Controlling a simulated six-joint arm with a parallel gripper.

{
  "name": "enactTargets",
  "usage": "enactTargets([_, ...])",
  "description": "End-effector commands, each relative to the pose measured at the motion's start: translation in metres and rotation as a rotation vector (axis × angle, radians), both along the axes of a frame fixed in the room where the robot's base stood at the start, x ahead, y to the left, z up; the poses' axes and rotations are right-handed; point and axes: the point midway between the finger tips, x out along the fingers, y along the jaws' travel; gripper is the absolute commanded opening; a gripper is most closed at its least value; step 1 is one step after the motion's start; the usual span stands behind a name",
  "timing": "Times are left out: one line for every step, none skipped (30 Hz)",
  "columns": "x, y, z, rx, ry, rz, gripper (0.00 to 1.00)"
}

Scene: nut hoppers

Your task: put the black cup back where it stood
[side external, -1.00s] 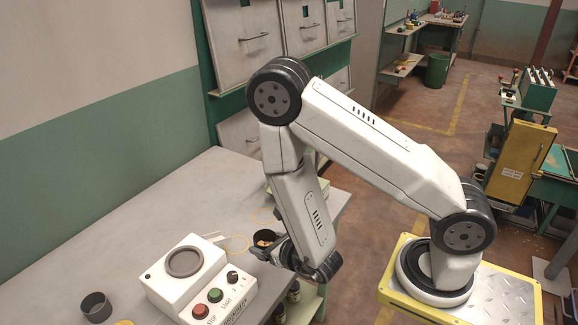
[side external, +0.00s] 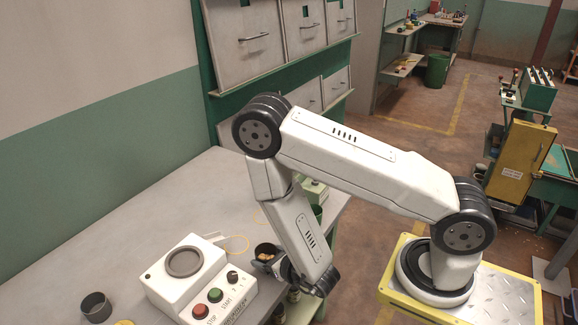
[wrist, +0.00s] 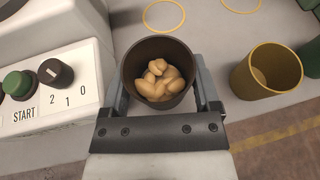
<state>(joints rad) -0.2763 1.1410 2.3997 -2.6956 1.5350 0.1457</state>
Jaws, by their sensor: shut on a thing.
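The black cup (wrist: 128,72) holds several tan nuts (wrist: 160,82) and sits upright between the fingers of my gripper (wrist: 162,98) in the wrist view. In the side view the cup (side external: 266,246) is just right of the white control box, with my gripper (side external: 274,264) shut on it. I cannot tell whether its base touches the bench. Two thin yellow rings lie on the bench beyond the cup, one ahead (wrist: 163,30) and one further right (wrist: 240,11); both look empty.
The control box (side external: 190,270) with dials and buttons stands close left of the cup. A yellow-brown cup (wrist: 250,85) stands to the right in the wrist view, near the bench edge. A dark grey cup (side external: 95,308) stands at the lower left. Open bench (side external: 150,210) lies behind the box.

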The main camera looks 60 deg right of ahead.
Motion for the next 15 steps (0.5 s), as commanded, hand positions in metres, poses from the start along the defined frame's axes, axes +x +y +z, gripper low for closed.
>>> enactTargets([0.000, 0.000, -0.005, 0.000, 0.000, 0.000, 0.01])
enactTargets([0.000, 0.000, -0.008, 0.000, 0.000, 0.000, 0.01])
enactTargets([0.000, 0.000, -0.011, 0.000, 0.000, 0.000, 0.01])
enactTargets([0.000, 0.000, -0.014, 0.000, -0.001, 0.000, 0.01])
enactTargets([0.000, 0.000, -0.017, 0.000, -0.001, 0.000, 0.01])
enactTargets([0.000, 0.000, -0.020, 0.000, -0.001, 0.000, 0.01])
enactTargets([0.000, 0.000, -0.023, 0.000, 0.000, 0.000, 0.01])
enactTargets([0.000, 0.000, -0.025, 0.000, 0.000, 0.000, 0.01])
enactTargets([0.000, 0.000, -0.027, 0.001, -0.001, 0.000, 0.01])
enactTargets([0.000, 0.000, -0.028, 0.001, -0.001, 0.000, 0.01])
enactTargets([0.000, 0.000, -0.029, 0.001, -0.001, 0.000, 0.01])
enactTargets([0.000, 0.000, -0.030, 0.001, -0.001, 0.000, 0.01])
enactTargets([0.000, 0.000, -0.030, 0.001, -0.001, 0.000, 0.01])
enactTargets([0.000, 0.000, -0.030, 0.001, -0.001, 0.000, 0.01])
enactTargets([0.000, 0.000, -0.030, 0.001, -0.001, 0.000, 0.01])
